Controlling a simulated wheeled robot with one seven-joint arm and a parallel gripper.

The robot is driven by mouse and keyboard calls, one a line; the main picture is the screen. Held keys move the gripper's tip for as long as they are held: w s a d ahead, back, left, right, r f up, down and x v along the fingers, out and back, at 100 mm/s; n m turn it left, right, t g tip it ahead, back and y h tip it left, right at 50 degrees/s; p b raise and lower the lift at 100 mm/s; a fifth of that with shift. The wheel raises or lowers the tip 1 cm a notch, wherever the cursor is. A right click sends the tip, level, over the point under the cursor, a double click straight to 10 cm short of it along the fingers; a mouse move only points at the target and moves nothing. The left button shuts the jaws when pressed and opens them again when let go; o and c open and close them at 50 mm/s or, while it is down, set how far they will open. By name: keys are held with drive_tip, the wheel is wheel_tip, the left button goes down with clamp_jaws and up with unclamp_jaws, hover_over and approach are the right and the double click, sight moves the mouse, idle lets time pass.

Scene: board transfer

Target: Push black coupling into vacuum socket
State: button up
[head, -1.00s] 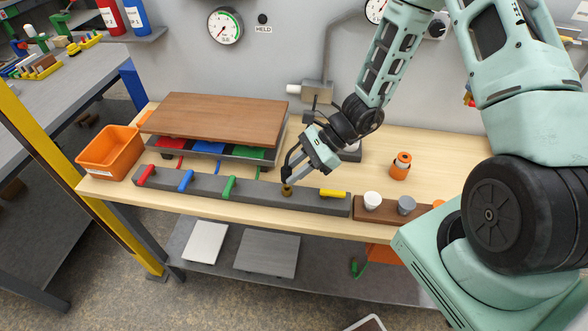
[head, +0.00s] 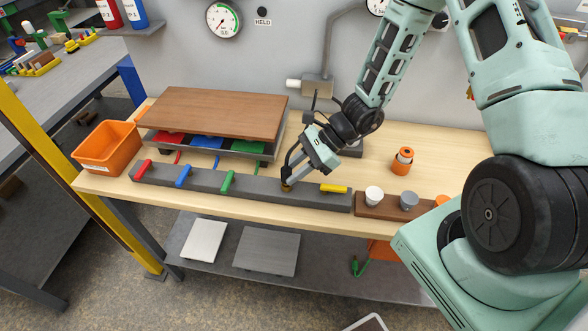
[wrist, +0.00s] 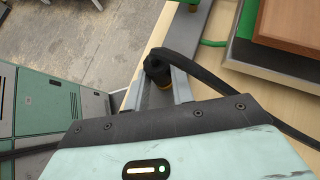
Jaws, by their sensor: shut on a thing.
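The black coupling (wrist: 157,65), with a black hose running off it, is between the fingers of my gripper (wrist: 166,88) in the wrist view. My gripper (head: 287,181) is shut on it and points down at the front rail in the head view. The brass vacuum socket (head: 285,189) sits in the grey rail (head: 260,196) right under the fingertips, mostly covered by them. A sliver of brass shows below the coupling in the wrist view. I cannot tell how deep the coupling sits in the socket.
Red, blue, green and yellow handles (head: 334,188) stand along the rail on both sides. A brown board (head: 225,110) lies on a raised grey tray behind. An orange bin (head: 106,148) is at left, a brown block with cups (head: 365,206) at right. The lamp marked HELD (head: 263,11) looks dark.

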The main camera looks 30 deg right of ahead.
drive_tip(key=shift+f, duration=0.2)
drive_tip(key=o, duration=1.1)
drive_tip(key=shift+r, duration=0.1)
drive_tip(key=shift+c, duration=0.2)
drive_tip(key=b+v, duration=0.2)
drive_tip(key=v, duration=1.5)
drive_tip(key=shift+d, duration=0.15)
drive_tip(key=shift+s+r, duration=0.1)
drive_tip(key=shift+r, duration=0.05)
drive_tip(key=s+a+r+n+h, duration=0.3)
drive_tip(key=s+a+n+h, duration=0.1)
drive_tip(key=s+a+n, duration=0.5)
drive_tip(key=s+a+r+n+g+h, duration=0.1)
drive_tip(key=s+a+r+n+h, duration=0.3)
drive_tip(key=s+a+n, duration=0.6)
drive_tip(key=a+n+h, duration=0.1)
drive_tip(key=a+n, duration=0.1)
drive_tip(key=n, duration=0.6)
drive_tip(key=shift+a+r+h, duration=0.3)
drive_tip(key=shift+a+r, duration=0.05)
drive_tip(key=shift+a, duration=0.05)
